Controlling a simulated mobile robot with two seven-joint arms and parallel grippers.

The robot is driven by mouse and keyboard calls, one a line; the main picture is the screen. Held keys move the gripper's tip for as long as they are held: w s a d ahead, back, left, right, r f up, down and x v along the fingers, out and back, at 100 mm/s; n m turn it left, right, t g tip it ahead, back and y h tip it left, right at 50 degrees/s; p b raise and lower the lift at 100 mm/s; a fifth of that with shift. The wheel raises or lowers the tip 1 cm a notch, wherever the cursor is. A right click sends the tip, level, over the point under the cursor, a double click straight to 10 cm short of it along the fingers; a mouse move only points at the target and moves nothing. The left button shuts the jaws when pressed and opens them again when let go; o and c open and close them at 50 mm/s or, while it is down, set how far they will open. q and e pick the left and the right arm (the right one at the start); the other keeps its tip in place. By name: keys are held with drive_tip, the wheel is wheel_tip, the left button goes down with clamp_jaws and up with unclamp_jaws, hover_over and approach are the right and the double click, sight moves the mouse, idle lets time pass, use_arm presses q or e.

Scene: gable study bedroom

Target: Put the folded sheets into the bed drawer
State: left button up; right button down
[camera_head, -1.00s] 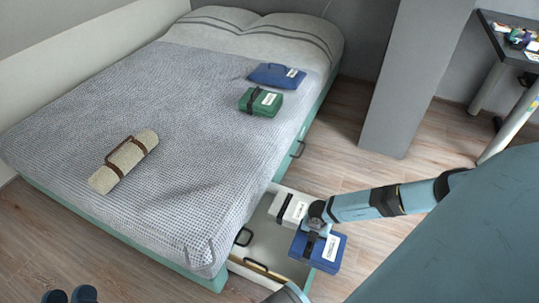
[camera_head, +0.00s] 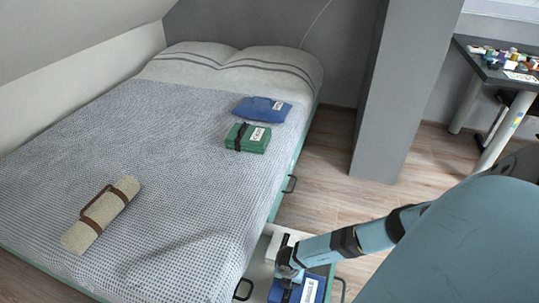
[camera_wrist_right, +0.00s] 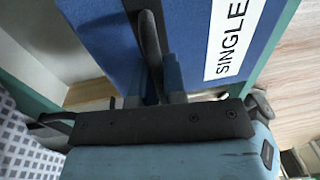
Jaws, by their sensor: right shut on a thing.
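My right gripper (camera_head: 288,270) is shut on the black handle of a blue folded sheet pack (camera_head: 310,290). In the right wrist view the blue pack (camera_wrist_right: 95,35) carries a white label reading SINGLE. The pack is within the outline of the open bed drawer (camera_head: 258,262); I cannot tell whether it touches the bottom. A green pack (camera_head: 256,140) and another blue pack (camera_head: 262,109) lie on the bed. My left gripper is not in view.
A cream roll (camera_head: 100,215) with brown straps lies on the bed (camera_head: 150,150). A grey pillar (camera_head: 383,110) stands right of the bed. A desk (camera_head: 500,70) with small pots is at upper right. Wooden floor (camera_head: 325,190) is clear between bed and pillar.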

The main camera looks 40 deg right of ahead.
sight(278, 286)
wheel_tip(278, 286, down, 7)
drive_tip(key=b, duration=0.3)
drive_tip(key=shift+w+r, duration=0.1)
drive_tip(key=shift+r, duration=0.1)
drive_tip(key=w, duration=0.1)
drive_tip(key=w+a+b, duration=0.1)
drive_tip(key=w, duration=0.1)
drive_tip(key=shift+a+b, duration=0.3)
drive_tip(key=shift+w+a, duration=0.2)
drive_tip(key=shift+w, duration=0.2)
drive_tip(key=w+b, duration=0.1)
drive_tip(key=w+a+b, duration=0.1)
drive_tip(key=w+f+b, duration=0.1)
drive_tip(key=shift+w+a+f, duration=0.1)
drive_tip(key=shift+w+a, duration=0.05)
drive_tip(key=shift+a, duration=0.2)
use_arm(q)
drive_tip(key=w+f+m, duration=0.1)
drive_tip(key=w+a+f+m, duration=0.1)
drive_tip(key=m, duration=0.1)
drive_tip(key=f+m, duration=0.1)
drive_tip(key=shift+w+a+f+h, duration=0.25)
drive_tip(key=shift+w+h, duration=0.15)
use_arm(e)
drive_tip(key=c, duration=1.2)
unclamp_jaws()
